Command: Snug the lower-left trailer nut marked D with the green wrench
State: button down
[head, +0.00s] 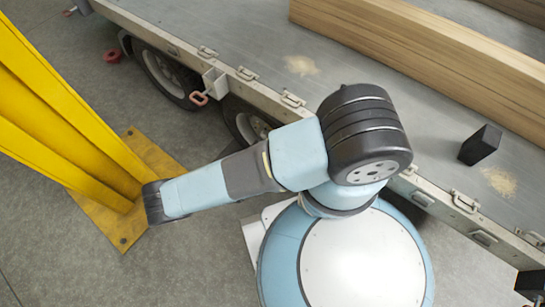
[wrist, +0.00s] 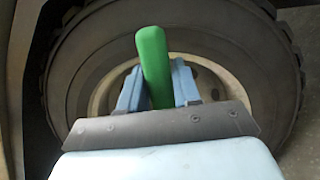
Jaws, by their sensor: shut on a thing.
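The green wrench (wrist: 153,58) stands between the two blue fingers of my gripper (wrist: 157,83) in the wrist view, and the gripper is shut on it. Only its green part shows; its working end cannot be made out. Behind it is a trailer wheel with a dark tire (wrist: 255,40) and a pale rim (wrist: 98,99). The middle of the rim is hidden by the wrench and gripper. No nut and no letter D can be made out. In the head view my arm reaches left and down, and the gripper and wrench are not visible there.
A yellow post (head: 60,110) on a floor plate (head: 150,160) stands at the left, close to my arm. The trailer deck (head: 245,40) holds long timber (head: 420,50) and a black block (head: 481,145). Two wheels (head: 165,75) show under its edge. Grey floor is open at lower left.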

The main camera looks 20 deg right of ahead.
jog(key=shift+s+d+f, duration=0.1)
jog(key=shift+s+f, duration=0.1)
jog(key=shift+f, duration=0.1)
jog(key=shift+w+a+r+n+t, duration=0.1)
jog(key=shift+w+a+r+n, duration=0.15)
jog(key=shift+w+r, duration=0.15)
jog(key=shift+w+a+r+n+t, duration=0.1)
jog(key=shift+w+a+r+n, duration=0.15)
jog(key=shift+r, duration=0.25)
jog(key=shift+w+a+r+n+t, duration=0.1)
jog(key=shift+w+a+r+n, duration=0.05)
jog(key=shift+w+r+n, duration=0.25)
jog(key=shift+w+a+r+n, duration=0.4)
jog(key=shift+w+r+n, duration=0.05)
jog(key=shift+w+r, duration=0.1)
jog(key=shift+w+a+r+n, duration=0.35)
jog(key=shift+w+r+n, duration=0.1)
jog(key=shift+w+r, duration=0.1)
jog(key=w+a+r+n+t, duration=0.1)
jog(key=w+a+n+t, duration=0.1)
jog(key=w+a+n, duration=0.2)
jog(key=w+a+r+n+t+y, duration=0.1)
jog(key=w+a+n, duration=0.4)
jog(key=w, duration=0.5)
jog(key=shift+a+r+n+t+y, duration=0.15)
jog(key=shift+r+n+t+y, duration=0.2)
jog(key=shift+r+n, duration=0.6)
jog(key=shift+s+f, duration=0.15)
jog(key=shift+f, duration=0.05)
